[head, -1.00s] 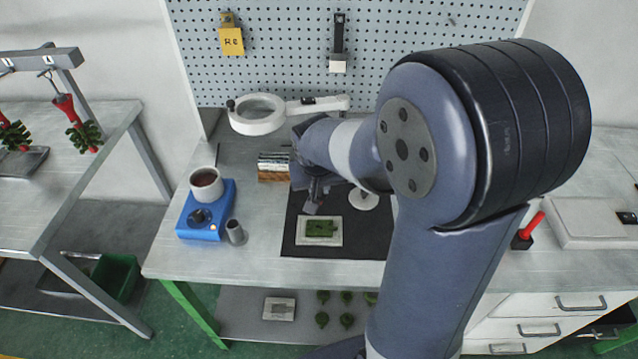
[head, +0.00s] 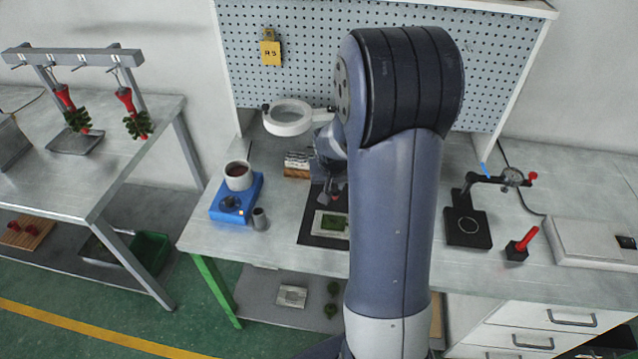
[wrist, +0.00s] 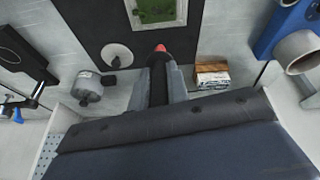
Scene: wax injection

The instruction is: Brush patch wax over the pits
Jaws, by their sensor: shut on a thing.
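My gripper (wrist: 159,82) is shut on a slim dark tool with a red tip (wrist: 160,48), which looks like a brush; its handle is mostly hidden between the fingers. In the head view my gripper (head: 331,182) hangs over the dark mat (head: 312,239), behind the green wax piece. The green wax piece (head: 334,222) lies on a pale plate (head: 318,224); it is partly cut off at the top of the wrist view (wrist: 155,10). The tool tip appears apart from it. Pits are too small to make out. A white pot of dark red-brown liquid (head: 238,170) stands on a blue heater (head: 229,209).
A grey cup (head: 260,219) stands beside the heater. A block with strips (head: 297,170) and a ring magnifier (head: 288,118) are behind the mat. A white disc (wrist: 117,55) sits on the mat. A dial gauge stand (head: 468,227) and red-handled tool (head: 522,244) are at right.

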